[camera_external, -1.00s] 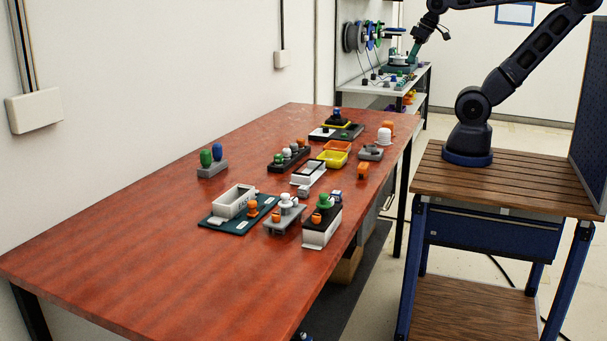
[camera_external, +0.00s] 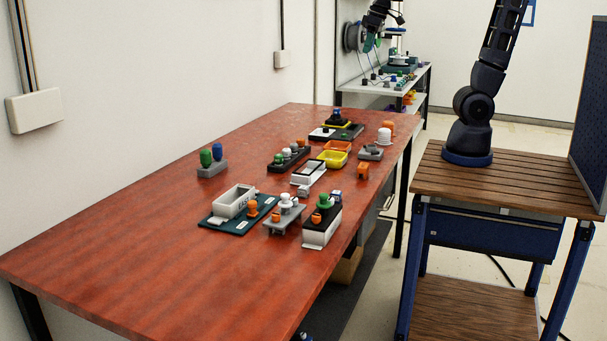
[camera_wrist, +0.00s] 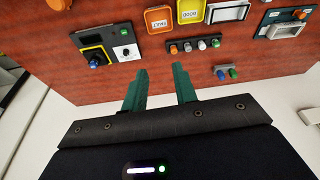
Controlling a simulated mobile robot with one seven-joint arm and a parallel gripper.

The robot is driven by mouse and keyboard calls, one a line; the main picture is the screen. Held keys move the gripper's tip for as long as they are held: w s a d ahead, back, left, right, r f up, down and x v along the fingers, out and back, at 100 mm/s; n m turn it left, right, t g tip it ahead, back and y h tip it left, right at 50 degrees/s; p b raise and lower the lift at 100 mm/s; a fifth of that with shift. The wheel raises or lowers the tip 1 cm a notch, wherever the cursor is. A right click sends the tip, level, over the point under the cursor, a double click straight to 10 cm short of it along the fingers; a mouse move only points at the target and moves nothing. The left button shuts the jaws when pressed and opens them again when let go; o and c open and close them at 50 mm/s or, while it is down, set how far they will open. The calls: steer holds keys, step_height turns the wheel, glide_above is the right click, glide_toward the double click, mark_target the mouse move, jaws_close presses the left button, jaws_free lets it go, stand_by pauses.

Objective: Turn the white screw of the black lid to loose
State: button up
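I cannot tell for certain which part is the black lid with the white screw. In the external view, a black strip (camera_external: 279,162) mid-table carries several small knobs, including a white knob (camera_external: 287,152). A white box (camera_external: 320,236) near the front edge has a dark top with green and orange knobs. Beside it, a grey stand (camera_external: 291,221) carries a white knob (camera_external: 285,200). My gripper (camera_external: 369,43) hangs above the table's far end. In the wrist view, its two green fingers are apart and empty (camera_wrist: 158,70), with the knobbed black strip (camera_wrist: 172,48) ahead, right of the fingertips.
A yellow tray (camera_external: 344,157) and an orange tray (camera_external: 346,146) lie beyond the middle. A grey block (camera_external: 212,170) with green and blue knobs stands left. The table's near left is clear. A wall (camera_external: 150,90) runs along its left side.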

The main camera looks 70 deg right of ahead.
steer(key=w+a+f+g, duration=0.1)
steer(key=w+a, duration=0.2)
steer(key=a, duration=0.5)
steer(key=w+a+f, duration=0.1)
steer(key=w+a, duration=0.1)
steer(key=a, duration=0.5)
steer(key=n+g, duration=0.2)
glide_above(330, 198)
step_height(330, 198, down, 20)
steer(key=shift+h, duration=0.3)
step_height(330, 198, down, 10)
steer(key=shift+a+f, duration=0.1)
steer(key=shift+c, duration=0.5)
jaws_close()
